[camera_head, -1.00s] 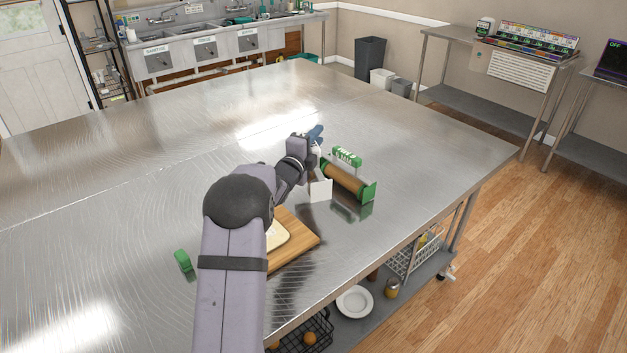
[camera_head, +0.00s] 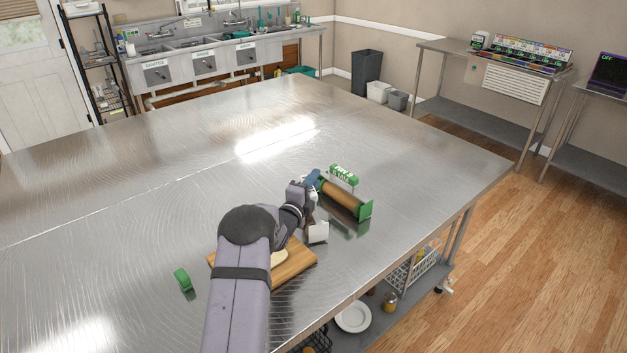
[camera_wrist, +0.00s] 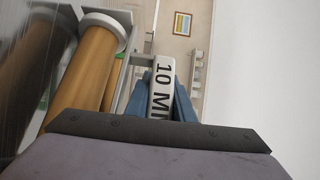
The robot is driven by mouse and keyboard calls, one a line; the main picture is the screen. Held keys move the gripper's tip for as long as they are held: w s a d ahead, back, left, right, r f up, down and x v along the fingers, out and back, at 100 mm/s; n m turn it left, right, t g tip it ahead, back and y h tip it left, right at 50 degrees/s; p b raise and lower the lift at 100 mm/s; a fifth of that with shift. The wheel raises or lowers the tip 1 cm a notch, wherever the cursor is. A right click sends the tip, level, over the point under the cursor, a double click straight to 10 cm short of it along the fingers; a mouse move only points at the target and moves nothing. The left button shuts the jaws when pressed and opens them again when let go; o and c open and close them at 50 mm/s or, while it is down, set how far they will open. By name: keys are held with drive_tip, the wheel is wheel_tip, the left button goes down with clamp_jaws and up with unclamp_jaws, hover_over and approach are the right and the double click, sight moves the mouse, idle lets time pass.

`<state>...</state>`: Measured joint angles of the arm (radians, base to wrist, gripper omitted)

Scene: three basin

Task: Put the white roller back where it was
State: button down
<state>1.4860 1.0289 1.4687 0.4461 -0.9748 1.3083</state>
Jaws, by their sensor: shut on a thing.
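The white roller has a wooden barrel (camera_wrist: 97,75), white ends and a white handle marked "10 M…" (camera_wrist: 161,95). In the head view its white end plate (camera_head: 318,233) shows beside my arm, and most of its barrel is hidden. My gripper (camera_head: 313,181), with blue fingers, is shut on the white handle; the fingers also show in the wrist view (camera_wrist: 162,108). The roller is low over the steel table, left of the green roller (camera_head: 343,200). I cannot tell whether it touches the table.
A wooden board (camera_head: 296,266) with pale dough (camera_head: 279,258) lies nearer, partly behind my arm. A small green object (camera_head: 183,279) stands left of the board. The steel table (camera_head: 130,210) is clear on the left and far side.

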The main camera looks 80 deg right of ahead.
drive_tip(key=shift+a+f+b, duration=0.15)
drive_tip(key=shift+f+b, duration=0.35)
drive_tip(key=shift+b, duration=0.35)
drive_tip(key=shift+f, duration=0.3)
drive_tip(key=c, duration=1.5)
unclamp_jaws()
drive_tip(key=shift+a+f, duration=0.1)
drive_tip(key=shift+f, duration=0.1)
drive_tip(key=shift+r, duration=0.15)
drive_tip(key=v, duration=0.4)
drive_tip(key=r+b+v, duration=0.1)
drive_tip(key=v, duration=0.2)
drive_tip(key=b+v, duration=0.1)
drive_tip(key=v, duration=0.3)
drive_tip(key=shift+w+a+r, duration=0.15)
drive_tip(key=shift+a+r, duration=0.15)
drive_tip(key=shift+r, duration=0.1)
